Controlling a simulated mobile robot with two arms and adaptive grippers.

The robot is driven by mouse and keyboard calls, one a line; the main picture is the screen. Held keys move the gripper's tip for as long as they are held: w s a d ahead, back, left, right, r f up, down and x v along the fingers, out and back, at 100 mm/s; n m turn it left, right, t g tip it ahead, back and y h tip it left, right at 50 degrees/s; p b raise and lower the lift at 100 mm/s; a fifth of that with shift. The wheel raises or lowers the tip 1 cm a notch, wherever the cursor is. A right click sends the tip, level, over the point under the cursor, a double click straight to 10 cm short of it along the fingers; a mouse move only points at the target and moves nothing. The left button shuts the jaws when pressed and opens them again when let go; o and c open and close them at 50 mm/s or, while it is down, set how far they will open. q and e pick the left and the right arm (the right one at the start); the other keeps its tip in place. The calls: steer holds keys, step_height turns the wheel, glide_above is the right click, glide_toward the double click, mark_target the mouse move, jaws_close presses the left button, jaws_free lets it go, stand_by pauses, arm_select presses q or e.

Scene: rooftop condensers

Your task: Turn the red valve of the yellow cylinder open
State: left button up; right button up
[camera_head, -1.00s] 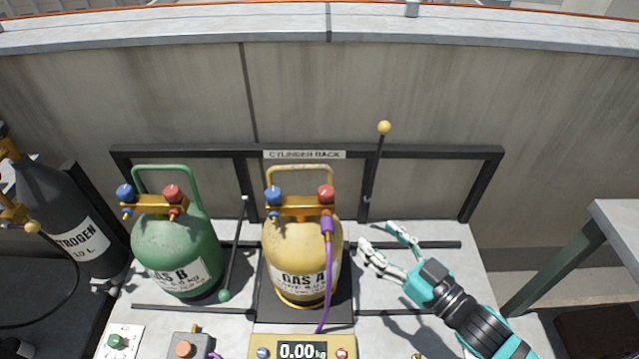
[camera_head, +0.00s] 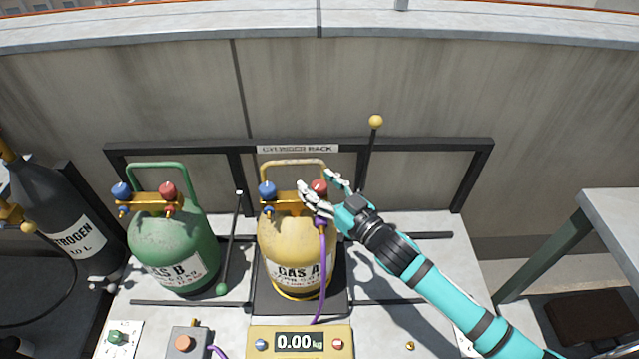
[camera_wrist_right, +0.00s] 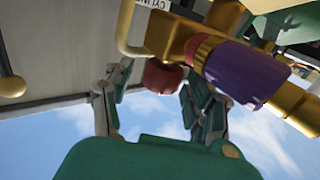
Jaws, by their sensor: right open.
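The yellow cylinder (camera_head: 292,250), labelled GAS A, stands upright in the rack. On its brass manifold sit a blue valve (camera_head: 267,190) at the left and the red valve (camera_head: 319,186) at the right. My right gripper (camera_head: 322,180) is open, with its fingers at the red valve and partly covering it. In the right wrist view the red valve (camera_wrist_right: 163,76) shows between the tips of the open gripper (camera_wrist_right: 148,88). I cannot tell whether the fingers touch it. A purple hose fitting (camera_wrist_right: 245,72) is close beside it. My left gripper is not in view.
A green cylinder (camera_head: 172,245) with its own blue and red valves stands to the left. A purple hose (camera_head: 322,280) hangs down the yellow cylinder's front. A scale display (camera_head: 300,342) is in front. A yellow-knobbed lever (camera_head: 375,122) rises behind. The bench right of the cylinder is mostly clear.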

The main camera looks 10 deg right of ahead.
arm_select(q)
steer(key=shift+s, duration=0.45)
arm_select(e)
jaws_close()
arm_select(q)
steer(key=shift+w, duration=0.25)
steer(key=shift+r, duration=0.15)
arm_select(e)
steer(key=shift+y, duration=0.3)
steer(key=shift+w+n+g+y+p, duration=0.1)
steer(key=shift+n+g+y+p, duration=0.35)
steer(key=shift+n+y, duration=0.25)
steer(key=shift+w+d+n+g+y, duration=0.1)
steer(key=shift+n+g+y, duration=0.6)
steer(key=shift+g+y, duration=0.1)
steer(key=shift+n+g+y, duration=1.2)
steer(key=shift+g, duration=0.05)
arm_select(q)
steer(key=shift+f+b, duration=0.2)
steer(key=shift+b, duration=0.3)
arm_select(e)
steer(key=shift+n+g+y, duration=1)
steer(key=shift+n+g, duration=0.1)
steer(key=shift+g, duration=0.8)
